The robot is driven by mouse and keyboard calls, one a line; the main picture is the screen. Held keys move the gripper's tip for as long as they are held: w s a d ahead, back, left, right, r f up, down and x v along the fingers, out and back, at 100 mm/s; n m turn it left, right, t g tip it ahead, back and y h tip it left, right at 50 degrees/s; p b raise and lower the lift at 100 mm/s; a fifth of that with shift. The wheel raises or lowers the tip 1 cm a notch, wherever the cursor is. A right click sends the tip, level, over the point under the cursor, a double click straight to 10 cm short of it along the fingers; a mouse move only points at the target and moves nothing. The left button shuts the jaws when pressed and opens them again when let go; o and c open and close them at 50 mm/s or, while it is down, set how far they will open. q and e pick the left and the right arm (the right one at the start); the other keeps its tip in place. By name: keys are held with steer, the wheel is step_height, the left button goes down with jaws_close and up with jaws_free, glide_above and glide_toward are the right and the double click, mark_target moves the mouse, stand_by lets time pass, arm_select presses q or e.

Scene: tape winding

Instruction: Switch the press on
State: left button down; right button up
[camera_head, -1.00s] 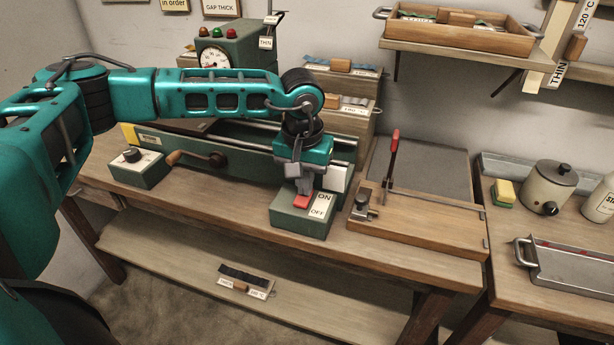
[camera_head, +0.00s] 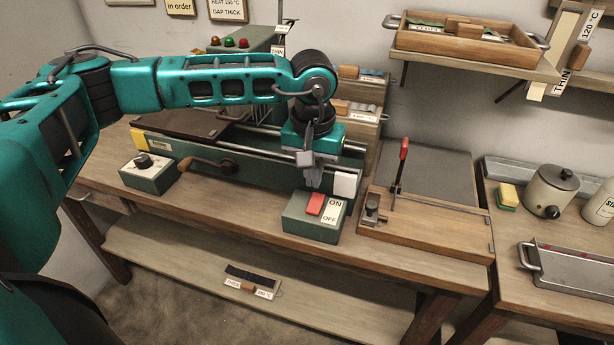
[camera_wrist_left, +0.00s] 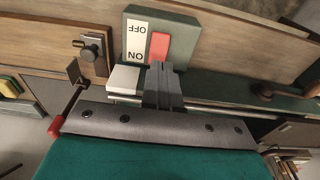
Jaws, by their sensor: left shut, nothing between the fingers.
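The switch box (camera_head: 308,229) is a green block at the front of the bench, with a red rocker (camera_head: 315,204) and a white ON/OFF label (camera_head: 332,211). The ON end is toward the press (camera_head: 240,172), a long green machine with rails behind the box. My left gripper (camera_head: 313,185) is shut and empty, just above and behind the rocker, apparently clear of it. In the left wrist view the closed fingers (camera_wrist_left: 159,72) point at the ON end of the red rocker (camera_wrist_left: 159,47). I cannot tell which end of the rocker is down. My right gripper is not in view.
A knob box (camera_head: 147,172) stands to the left, by the crank handle (camera_head: 205,164). A board with a red-handled lever (camera_head: 401,165) lies right of the switch box. A wooden tray (camera_head: 465,40) sits on the wall shelf. Bench space in front of the boxes is narrow.

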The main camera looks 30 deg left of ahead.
arm_select(q)
step_height(320, 180, up, 8)
steer(key=s, duration=0.1)
steer(key=shift+s+d+r, duration=0.15)
steer(key=shift+d+r, duration=0.1)
steer(key=shift+d, duration=0.05)
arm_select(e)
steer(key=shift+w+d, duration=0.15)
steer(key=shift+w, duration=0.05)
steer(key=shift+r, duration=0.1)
